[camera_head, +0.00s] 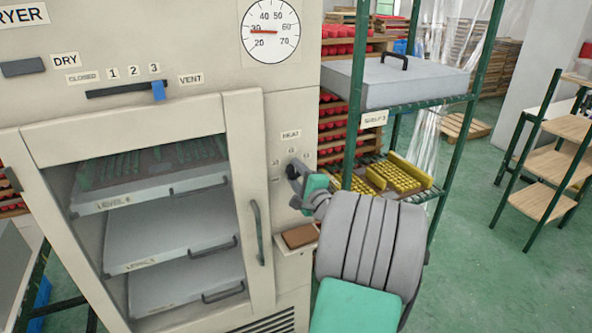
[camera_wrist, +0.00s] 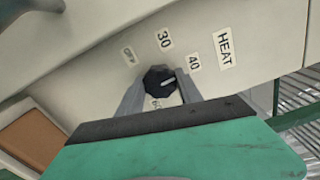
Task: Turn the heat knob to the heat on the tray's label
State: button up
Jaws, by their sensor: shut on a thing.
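The heat knob (camera_wrist: 160,80) is small, dark and faceted, with a white pointer mark. My gripper (camera_wrist: 161,92) is shut on it, one grey finger on each side. The pointer aims to the right, roughly toward the 40 mark (camera_wrist: 194,62). The 30 mark (camera_wrist: 165,39) and OFF mark (camera_wrist: 129,55) are further left, and a partly covered mark reading about 60 is below. No heat figure on a tray is readable.
The dryer's glass door (camera_head: 255,190) is closed over several levels, the top one with green rows. The vent slider (camera_head: 158,90) is near 3, and the dial (camera_head: 270,31) reads about 30. A brown pad (camera_head: 300,236) is below my gripper. A green-framed rack (camera_head: 357,100) stands right.

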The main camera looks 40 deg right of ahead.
jog(key=shift+m, duration=0.4)
jog(key=o, duration=1.4)
jog(key=shift+c, duration=0.2)
jog(key=b+v, duration=0.1)
jog(key=v, duration=0.6)
jog(key=shift+s, duration=0.4)
jog(key=shift+a, duration=0.15)
